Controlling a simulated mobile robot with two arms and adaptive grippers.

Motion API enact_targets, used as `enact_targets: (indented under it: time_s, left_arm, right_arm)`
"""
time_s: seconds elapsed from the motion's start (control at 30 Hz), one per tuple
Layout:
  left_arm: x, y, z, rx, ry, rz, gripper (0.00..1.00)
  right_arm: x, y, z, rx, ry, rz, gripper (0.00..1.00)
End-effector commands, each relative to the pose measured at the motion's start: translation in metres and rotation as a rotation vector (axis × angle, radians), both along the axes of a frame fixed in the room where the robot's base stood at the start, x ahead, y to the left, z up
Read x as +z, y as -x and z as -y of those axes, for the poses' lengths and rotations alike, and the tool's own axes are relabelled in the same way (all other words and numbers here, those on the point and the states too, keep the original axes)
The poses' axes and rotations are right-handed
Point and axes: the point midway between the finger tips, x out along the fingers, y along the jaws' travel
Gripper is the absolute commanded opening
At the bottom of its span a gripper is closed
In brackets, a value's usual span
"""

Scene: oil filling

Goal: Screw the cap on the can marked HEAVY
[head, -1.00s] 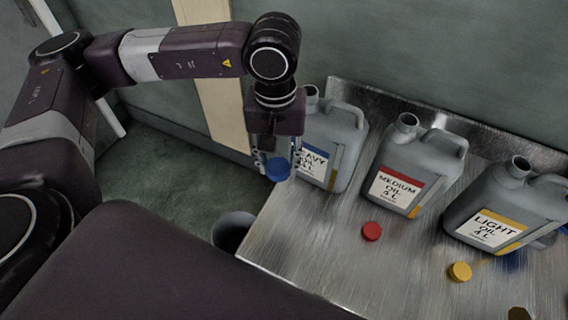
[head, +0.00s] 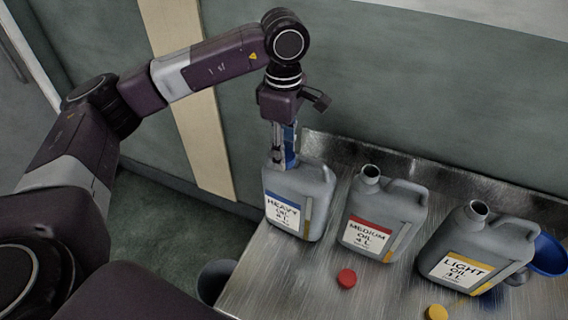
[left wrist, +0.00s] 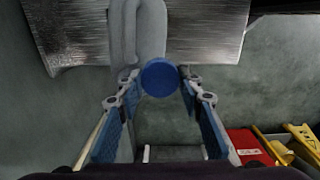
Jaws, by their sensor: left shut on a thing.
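The grey can marked HEAVY (head: 285,207) stands upright at the left of the metal table, its label edged in blue. My left gripper (head: 283,163) points down at the can's mouth and hides the neck in the head view. In the left wrist view the gripper (left wrist: 160,82) is shut on the round blue cap (left wrist: 160,77), which lies between its fingertips. The grey body of the can (left wrist: 137,30) shows beyond the cap. I cannot tell whether the cap touches the neck. My right gripper is not in view.
The MEDIUM can (head: 382,218) and LIGHT can (head: 475,250) stand open to the right. A red cap (head: 347,278) and a yellow cap (head: 437,312) lie in front. A blue funnel-like object (head: 548,256) is at the far right. The wall is close behind.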

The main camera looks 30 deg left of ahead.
Motion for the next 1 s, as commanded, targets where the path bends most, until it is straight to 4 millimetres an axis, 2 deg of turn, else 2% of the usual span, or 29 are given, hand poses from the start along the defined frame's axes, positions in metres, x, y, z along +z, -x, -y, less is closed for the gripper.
enact_targets:
  time_s: [0.3, 0.6, 0.8, 1.0]
  left_arm:
    - [0.026, -0.027, -0.018, 0.497, 0.012, -0.004, 0.26]
    - [0.042, -0.045, -0.034, 0.915, 0.016, -0.012, 0.26]
    - [0.046, -0.05, -0.04, 1.059, 0.015, -0.015, 0.26]
    - [0.043, -0.051, -0.041, 1.093, 0.015, -0.016, 0.26]
  right_arm:
    - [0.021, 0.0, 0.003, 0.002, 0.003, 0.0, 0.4]
    - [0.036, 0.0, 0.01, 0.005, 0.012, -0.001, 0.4]
    - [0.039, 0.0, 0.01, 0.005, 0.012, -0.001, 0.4]
    - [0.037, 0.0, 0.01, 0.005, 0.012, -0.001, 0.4]
